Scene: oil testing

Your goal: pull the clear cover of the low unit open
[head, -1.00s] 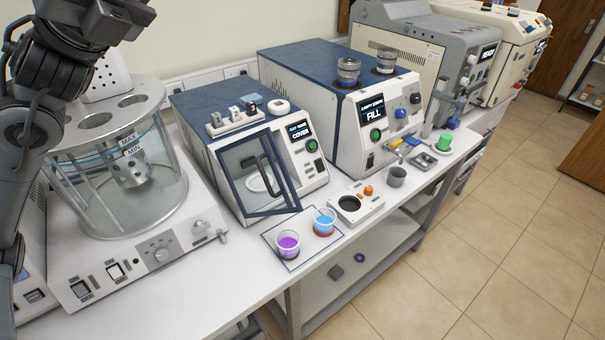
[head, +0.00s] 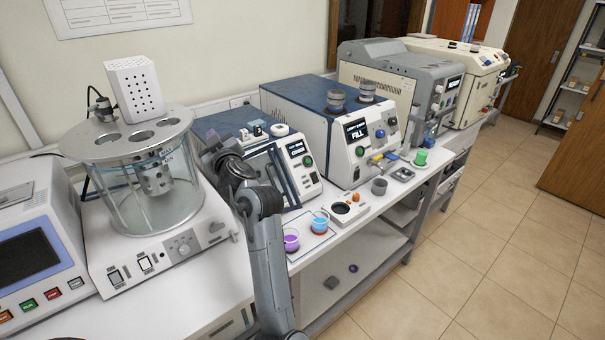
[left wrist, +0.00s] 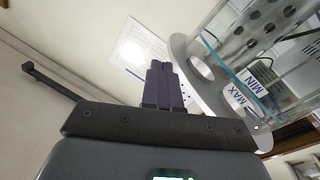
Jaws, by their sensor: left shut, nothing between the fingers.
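The low unit (head: 307,182) is a blue and white box with a small dark screen and a green button, left of the middle in the head view. Its clear cover (head: 287,174) has a dark blue frame. My left arm hides the cover's left part and its handle, so I cannot tell whether it stands ajar. My left gripper (head: 212,148) is in front of the unit's left side, between it and the glass bath, partly hidden by its own wrist. In the left wrist view its fingers (left wrist: 162,84) are together and empty. My right gripper is not in view.
The glass bath (head: 150,190) stands close left of my gripper. Cups of purple (head: 291,240) and blue liquid (head: 320,222) stand before the low unit. A taller blue and white unit (head: 340,135) is to its right. Open floor lies right of the bench.

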